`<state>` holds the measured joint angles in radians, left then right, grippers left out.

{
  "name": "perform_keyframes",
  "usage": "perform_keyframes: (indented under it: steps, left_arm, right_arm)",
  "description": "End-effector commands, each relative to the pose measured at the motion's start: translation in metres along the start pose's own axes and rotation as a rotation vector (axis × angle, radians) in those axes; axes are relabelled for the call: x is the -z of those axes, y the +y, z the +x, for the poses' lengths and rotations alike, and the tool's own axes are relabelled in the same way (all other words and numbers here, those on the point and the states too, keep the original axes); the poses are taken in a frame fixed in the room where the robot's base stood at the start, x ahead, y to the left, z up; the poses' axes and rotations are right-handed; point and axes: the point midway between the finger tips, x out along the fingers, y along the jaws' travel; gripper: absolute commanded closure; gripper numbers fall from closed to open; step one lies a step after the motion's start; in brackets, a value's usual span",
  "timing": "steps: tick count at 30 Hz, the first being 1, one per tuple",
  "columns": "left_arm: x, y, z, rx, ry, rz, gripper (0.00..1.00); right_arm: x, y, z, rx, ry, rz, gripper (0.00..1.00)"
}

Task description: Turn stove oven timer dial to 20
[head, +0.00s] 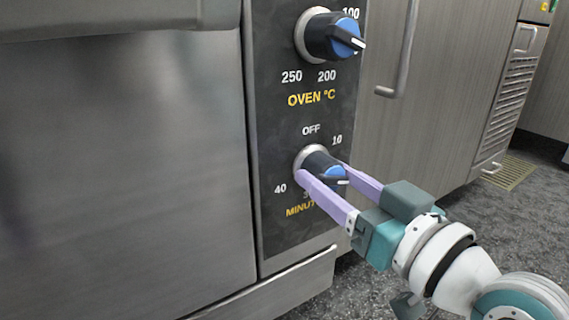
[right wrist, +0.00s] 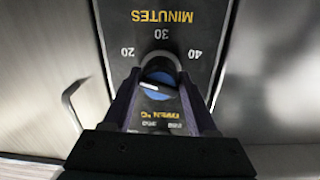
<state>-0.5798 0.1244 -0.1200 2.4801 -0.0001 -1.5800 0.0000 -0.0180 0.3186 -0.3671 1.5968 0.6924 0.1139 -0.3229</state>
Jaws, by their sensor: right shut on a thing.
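The oven timer dial (head: 319,163) is a blue-and-black knob on the stove's dark panel, marked OFF, 10 and 40 around it and MINUTES below. In the head view its white pointer mark faces right; the 20 is hidden by my fingers. My right gripper (head: 322,169) has its two lilac fingers on either side of the knob, shut on it. In the right wrist view the dial (right wrist: 160,80) sits between the fingers, upside down. Its white mark faces left, below the 20 label. My left gripper is not in view.
The oven temperature dial (head: 330,36) is above the timer on the same panel (head: 270,140). A steel oven door (head: 120,170) is left. A cabinet with a vertical handle (head: 400,60) is right. Grey floor (head: 500,225) lies open at lower right.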

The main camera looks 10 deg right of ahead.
Motion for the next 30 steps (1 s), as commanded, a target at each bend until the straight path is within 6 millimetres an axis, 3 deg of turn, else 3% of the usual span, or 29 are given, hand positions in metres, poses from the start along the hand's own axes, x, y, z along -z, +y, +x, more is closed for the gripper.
perform_keyframes:
  steps: [4,14,22,23,30]
  left_arm:
    - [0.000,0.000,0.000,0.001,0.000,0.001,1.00]
    - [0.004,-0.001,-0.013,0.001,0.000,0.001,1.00]
    - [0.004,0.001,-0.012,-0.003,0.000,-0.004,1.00]
    - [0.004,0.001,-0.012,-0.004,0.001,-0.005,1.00]
    - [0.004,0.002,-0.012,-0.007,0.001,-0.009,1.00]
  right_arm:
    - [0.000,0.000,0.000,0.000,0.000,0.000,0.97]
    - [0.001,0.000,0.000,-0.001,-0.007,0.176,0.97]
    - [0.000,0.000,0.000,-0.001,-0.006,0.188,0.97]
    - [0.000,0.000,0.000,-0.001,-0.006,0.188,0.41]
    - [0.000,0.000,0.000,-0.001,-0.006,0.187,0.14]
